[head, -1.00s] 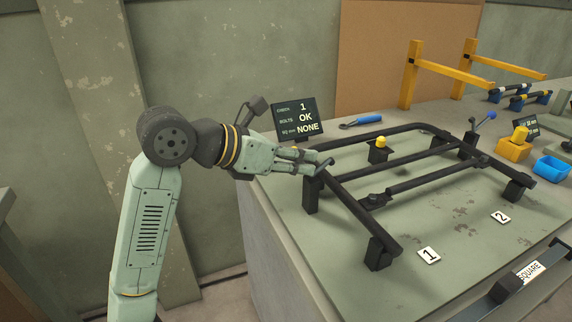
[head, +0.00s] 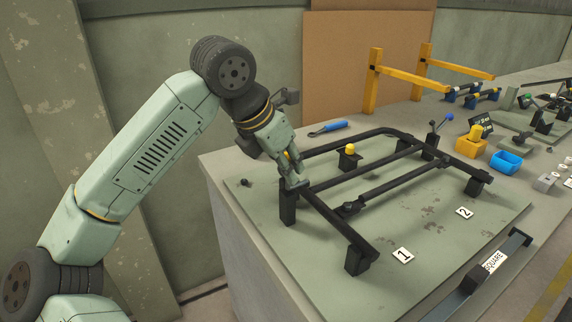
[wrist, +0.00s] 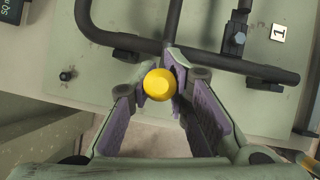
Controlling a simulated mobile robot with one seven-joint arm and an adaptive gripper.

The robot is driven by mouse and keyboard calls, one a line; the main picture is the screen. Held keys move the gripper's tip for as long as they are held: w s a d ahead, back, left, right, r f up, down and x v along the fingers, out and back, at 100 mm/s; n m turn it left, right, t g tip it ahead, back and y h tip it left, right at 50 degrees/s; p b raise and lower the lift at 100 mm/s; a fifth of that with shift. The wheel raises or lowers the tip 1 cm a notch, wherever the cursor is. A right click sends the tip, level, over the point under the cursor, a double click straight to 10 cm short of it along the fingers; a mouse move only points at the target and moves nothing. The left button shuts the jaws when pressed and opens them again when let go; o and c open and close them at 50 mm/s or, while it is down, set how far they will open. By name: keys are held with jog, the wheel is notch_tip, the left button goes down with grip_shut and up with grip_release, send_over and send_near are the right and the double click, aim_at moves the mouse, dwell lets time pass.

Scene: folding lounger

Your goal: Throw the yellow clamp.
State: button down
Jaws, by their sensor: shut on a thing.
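My gripper (head: 298,182) points down at the near left corner of the black tube frame (head: 331,219). In the wrist view its fingers (wrist: 160,76) are closed around a round yellow knob (wrist: 160,85), the yellow clamp's handle. The rest of that clamp is hidden by the knob and fingers. A second yellow knob (head: 350,149) stands on a black block inside the frame, apart from the gripper.
The frame stands on a green plate with labels 1 (head: 403,255) and 2 (head: 464,212). A blue-handled tool (head: 328,127) lies behind it. Yellow posts (head: 372,85), a yellow block (head: 471,143) and a blue bin (head: 507,162) stand farther right. A small black knob (head: 245,182) is at left.

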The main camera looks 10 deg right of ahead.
jog(key=shift+w+r, duration=0.1)
jog(key=shift+r, duration=0.15)
jog(key=c, duration=1.9)
grip_release()
jog(key=shift+o, duration=0.9)
jog(key=shift+f, duration=0.1)
jog(key=v, duration=1.2)
jog(key=shift+d, duration=0.1)
